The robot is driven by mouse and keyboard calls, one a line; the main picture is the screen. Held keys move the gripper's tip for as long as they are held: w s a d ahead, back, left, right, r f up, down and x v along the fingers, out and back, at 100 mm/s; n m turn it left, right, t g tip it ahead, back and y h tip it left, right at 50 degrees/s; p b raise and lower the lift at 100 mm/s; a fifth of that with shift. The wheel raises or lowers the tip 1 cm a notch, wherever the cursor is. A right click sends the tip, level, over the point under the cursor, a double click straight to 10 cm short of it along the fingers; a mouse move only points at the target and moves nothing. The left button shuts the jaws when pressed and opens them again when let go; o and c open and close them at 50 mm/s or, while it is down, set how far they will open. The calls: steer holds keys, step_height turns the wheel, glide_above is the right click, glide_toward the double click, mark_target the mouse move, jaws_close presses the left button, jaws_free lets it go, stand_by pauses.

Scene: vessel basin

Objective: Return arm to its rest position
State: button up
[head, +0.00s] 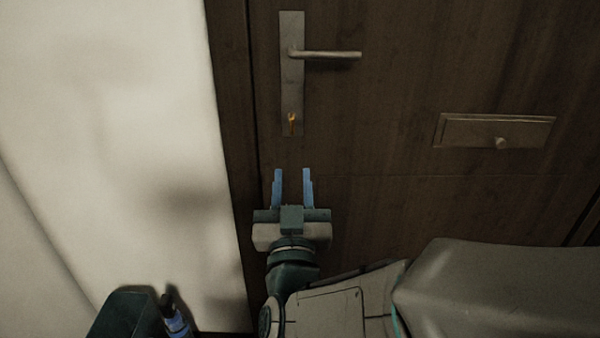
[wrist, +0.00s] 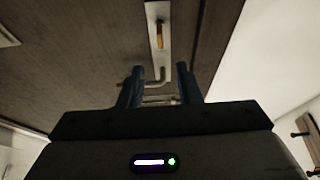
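My gripper (head: 292,185) is open and empty, its two blue fingers apart and pointing toward the dark wooden door (head: 390,120). It is below the door's lock plate (head: 291,75). A golden key (head: 292,122) sits in the lock at the lower end of that plate, apart from my fingertips. A lever handle (head: 332,54) sticks out to the right from the plate. In the wrist view my gripper (wrist: 158,72) also shows with its fingers apart, and the key (wrist: 159,35) is seen beyond them on the plate.
A metal mail slot (head: 495,131) with a small knob is on the door at the right. A pale wall (head: 110,130) stands at the left. A dark bin-like container (head: 122,315) with a blue and black item (head: 176,318) beside it is at the lower left.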

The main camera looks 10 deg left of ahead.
steer(key=w+d+r+g+p, duration=0.6)
steer(key=d+g+p, duration=0.25)
steer(key=p, duration=0.75)
steer(key=s+d+r+m+g+h+p, duration=0.1)
steer(key=s+d+r+g+h+p, duration=0.1)
steer(key=s+d+g+p, duration=0.3)
steer(key=s+d+r+m+g+h+p, duration=0.2)
steer(key=s+d+p, duration=0.6)
steer(key=d, duration=0.5)
step_height(320, 180, up, 3)
steer(key=g+h, duration=0.1)
steer(key=g, duration=0.2)
steer(key=shift+f, duration=0.2)
steer(key=shift+s+d+g, duration=0.1)
steer(key=shift+g, duration=0.15)
